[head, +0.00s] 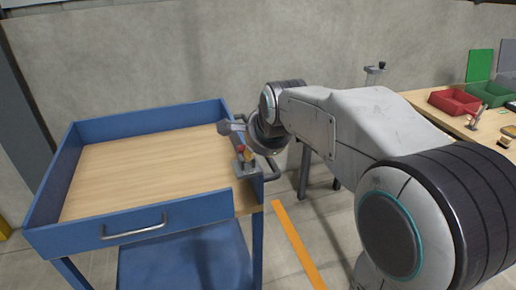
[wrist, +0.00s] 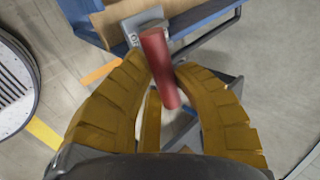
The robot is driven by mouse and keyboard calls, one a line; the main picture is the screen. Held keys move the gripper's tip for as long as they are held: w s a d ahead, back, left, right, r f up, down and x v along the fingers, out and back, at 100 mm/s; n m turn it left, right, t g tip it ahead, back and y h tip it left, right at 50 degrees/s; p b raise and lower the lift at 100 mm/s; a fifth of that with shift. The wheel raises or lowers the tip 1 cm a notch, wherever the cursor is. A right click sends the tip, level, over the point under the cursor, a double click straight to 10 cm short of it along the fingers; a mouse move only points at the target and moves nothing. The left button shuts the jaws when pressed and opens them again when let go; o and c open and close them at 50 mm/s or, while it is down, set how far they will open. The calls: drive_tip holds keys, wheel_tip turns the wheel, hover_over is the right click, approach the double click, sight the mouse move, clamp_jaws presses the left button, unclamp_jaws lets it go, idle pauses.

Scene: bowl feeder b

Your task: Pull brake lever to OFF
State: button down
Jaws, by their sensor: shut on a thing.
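The brake lever's red handle (wrist: 160,68) stands between the two yellow fingers of my gripper (wrist: 161,63) in the wrist view. My gripper is shut on it. The lever's grey plate (wrist: 143,27) lies behind the handle, with partly hidden lettering. In the head view the lever's red part (head: 240,149) shows small at the right side of the blue cart, with my gripper (head: 247,156) at it. My wrist and arm partly cover the lever there, and its exact angle is hard to tell.
The blue cart (head: 50,183) has a raised rim, a wooden top and a front handle (head: 134,231). A workbench at the right holds a red bin (head: 454,101) and a green bin (head: 488,94). An orange floor stripe (head: 298,245) runs beside the cart over open floor.

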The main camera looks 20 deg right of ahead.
drive_tip(key=shift+s+f, duration=0.1)
drive_tip(key=shift+f, duration=0.1)
idle(0.3)
drive_tip(key=c, duration=0.9)
unclamp_jaws()
drive_tip(key=shift+r, duration=0.1)
drive_tip(key=v, duration=1.2)
